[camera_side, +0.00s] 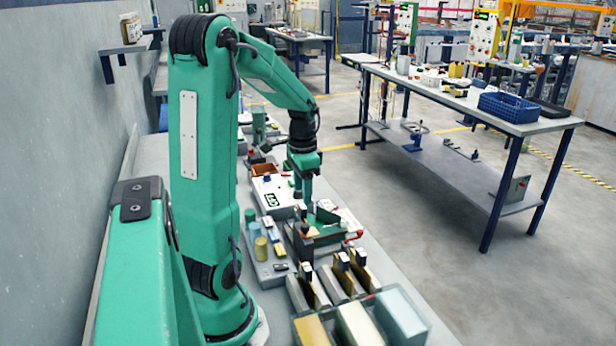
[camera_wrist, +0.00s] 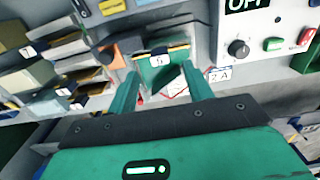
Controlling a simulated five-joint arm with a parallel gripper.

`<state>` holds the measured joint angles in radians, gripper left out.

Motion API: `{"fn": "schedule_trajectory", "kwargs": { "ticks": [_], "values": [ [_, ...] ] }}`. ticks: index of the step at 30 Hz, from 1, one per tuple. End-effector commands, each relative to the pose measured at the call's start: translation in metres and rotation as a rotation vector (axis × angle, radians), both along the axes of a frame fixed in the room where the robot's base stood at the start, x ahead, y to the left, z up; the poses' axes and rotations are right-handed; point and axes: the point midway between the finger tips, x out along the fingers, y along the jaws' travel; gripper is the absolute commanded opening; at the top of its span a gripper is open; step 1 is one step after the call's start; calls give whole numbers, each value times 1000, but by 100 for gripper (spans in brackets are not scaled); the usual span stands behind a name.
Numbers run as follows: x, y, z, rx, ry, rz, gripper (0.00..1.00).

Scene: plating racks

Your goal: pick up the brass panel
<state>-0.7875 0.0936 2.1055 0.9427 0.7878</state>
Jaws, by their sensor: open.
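My gripper (camera_side: 303,196) points down over the bench in the side view, its two green fingers apart. In the wrist view my gripper (camera_wrist: 160,76) is open, with nothing held between the fingers. A green holder with a white numbered tag (camera_wrist: 160,60) shows beyond and between the fingertips. Brass-coloured panels (camera_side: 367,276) stand among grey and dark ones in the racks at the front of the bench, apart from my gripper. I cannot tell which one is the brass panel. Racked panels also show at the left of the wrist view (camera_wrist: 60,48).
A white control box (camera_side: 272,200) with a display stands behind and left of my gripper. A grey tray with small blocks and cylinders (camera_side: 268,270) lies nearer. A container with large yellow, cream and pale blue blocks (camera_side: 400,312) is at the front.

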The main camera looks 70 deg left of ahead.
Motion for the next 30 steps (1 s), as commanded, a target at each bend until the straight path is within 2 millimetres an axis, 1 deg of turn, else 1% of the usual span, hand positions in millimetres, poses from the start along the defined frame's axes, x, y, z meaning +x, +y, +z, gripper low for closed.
{"fn": "schedule_trajectory", "kwargs": {
  "ticks": [6,9,12,28,29,30],
  "values": [
    [-3,0,-25,-2,2,1,51],
    [-2,0,-36,-2,2,0,51],
    [-2,0,-42,-1,1,0,51],
    [-2,0,-44,0,0,0,51],
    [-2,0,-44,0,0,0,49],
    [-2,0,-44,0,0,0,41]
  ]
}}
